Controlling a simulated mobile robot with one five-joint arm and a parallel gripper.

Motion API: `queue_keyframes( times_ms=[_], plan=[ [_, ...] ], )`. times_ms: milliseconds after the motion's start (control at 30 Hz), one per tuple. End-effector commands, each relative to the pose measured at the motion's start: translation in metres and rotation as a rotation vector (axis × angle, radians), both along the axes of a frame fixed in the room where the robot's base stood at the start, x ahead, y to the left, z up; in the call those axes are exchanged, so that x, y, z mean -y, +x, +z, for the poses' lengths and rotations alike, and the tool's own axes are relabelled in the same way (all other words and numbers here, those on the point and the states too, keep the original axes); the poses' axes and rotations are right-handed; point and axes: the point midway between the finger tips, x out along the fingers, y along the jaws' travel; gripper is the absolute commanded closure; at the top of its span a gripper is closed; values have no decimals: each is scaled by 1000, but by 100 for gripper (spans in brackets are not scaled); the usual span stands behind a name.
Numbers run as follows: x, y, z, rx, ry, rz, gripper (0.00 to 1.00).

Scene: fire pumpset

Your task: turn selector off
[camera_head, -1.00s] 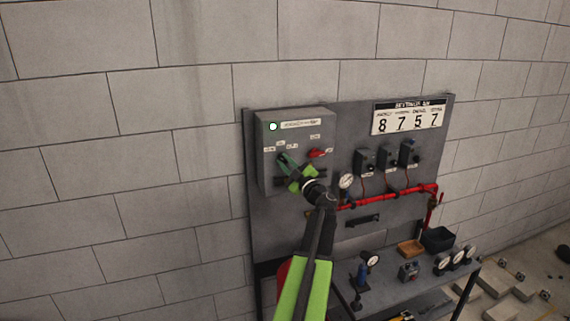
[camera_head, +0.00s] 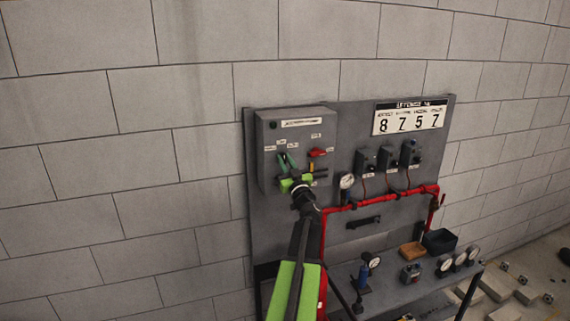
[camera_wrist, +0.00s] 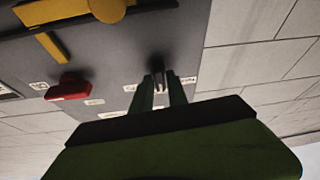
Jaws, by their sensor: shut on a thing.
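A grey control box (camera_head: 265,177) is mounted on the upper left of the panel. My gripper (camera_head: 286,160) reaches up to its front, and its green fingers are closed around the dark selector knob (camera_wrist: 159,73), seen in the wrist view. The fingers hide most of the knob, so I cannot read its exact angle. Small white labels sit around it, too small to read. The round lamp (camera_head: 273,125) at the box's top left is dark.
A red handle (camera_head: 317,153) sits right of the selector and shows in the wrist view (camera_wrist: 68,88). A yellow bar (camera_wrist: 52,46) is near it. Right are switch boxes, a gauge (camera_head: 347,181) and a red pipe (camera_head: 375,197). A bench with gauges stands below.

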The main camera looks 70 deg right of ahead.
Motion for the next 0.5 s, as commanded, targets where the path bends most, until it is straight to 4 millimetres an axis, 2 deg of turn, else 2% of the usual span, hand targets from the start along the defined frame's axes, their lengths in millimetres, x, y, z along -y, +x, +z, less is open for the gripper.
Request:
queue_keyframes(
  times_ms=[500],
  plan=[
    [1, 0, 0, 87, 70, -2, 100]
  ],
)
